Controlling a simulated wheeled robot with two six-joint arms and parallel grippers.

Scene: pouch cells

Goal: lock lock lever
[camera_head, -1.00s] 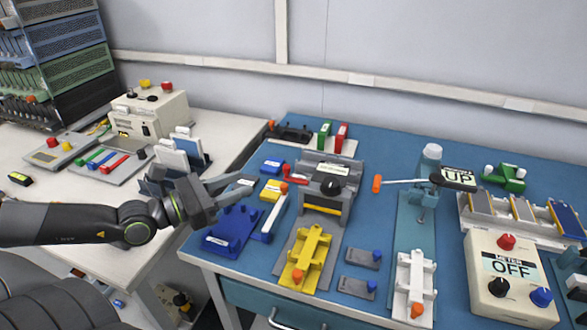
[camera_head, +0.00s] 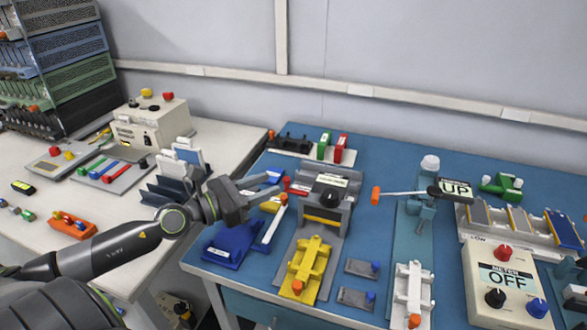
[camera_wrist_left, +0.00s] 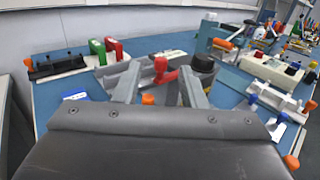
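A grey press-like station (camera_head: 330,200) with a black knob stands on the blue table. A red-tipped lever (camera_head: 292,188) sticks out from its left side; I cannot tell for certain that it is the lock lever. My left gripper (camera_head: 277,184) is just left of this lever, fingers pointing at it. In the left wrist view the fingers (camera_wrist_left: 158,82) are apart, and the red lever (camera_wrist_left: 161,70) shows between and beyond them. No contact is visible. An orange-tipped white handle (camera_head: 273,220) lies below the gripper. My right gripper is out of view.
A blue fixture (camera_head: 228,245) lies under my left wrist. A yellow cradle (camera_head: 305,268) is in front of the station. A white cradle (camera_head: 408,290) and a meter box (camera_head: 508,285) reading OFF stand to the right. Small grey blocks (camera_head: 360,268) lie between the cradles.

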